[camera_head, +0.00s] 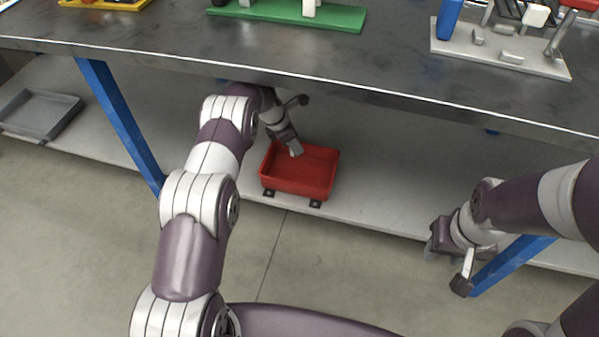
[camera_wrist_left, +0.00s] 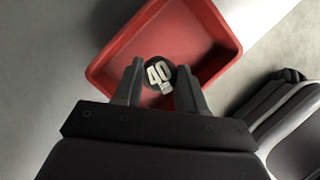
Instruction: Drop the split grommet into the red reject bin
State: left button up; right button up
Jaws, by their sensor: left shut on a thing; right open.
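The red reject bin (camera_head: 300,177) stands on the lower shelf under the workbench, near the shelf's front edge. It also fills the upper middle of the left wrist view (camera_wrist_left: 110,65). My left gripper (camera_head: 296,151) reaches under the bench top and points down over the bin. In the left wrist view my left gripper (camera_wrist_left: 155,88) is shut on a small dark round grommet (camera_wrist_left: 160,65) with a pale "40" on its face. The split cannot be made out. The bin floor that shows is bare. My right gripper (camera_head: 446,266) is open and empty, low at the right.
The bench top (camera_head: 330,62) overhangs the lower shelf (camera_head: 380,180). A grey tray (camera_head: 40,114) lies on the shelf at far left. Blue legs (camera_head: 122,120) stand at left and right. A green fixture (camera_head: 290,12) and a grey fixture (camera_head: 500,58) sit on the bench.

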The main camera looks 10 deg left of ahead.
pick_arm(q)
notch_tip(320, 180, down, 5)
jog(key=b, duration=0.3)
jog(key=shift+r, duration=0.2)
pick_arm(e)
notch_tip(320, 180, down, 4)
jog(key=shift+r, duration=0.2)
pick_arm(q)
jog(key=o, duration=1.1)
jog(key=shift+a, duration=0.1)
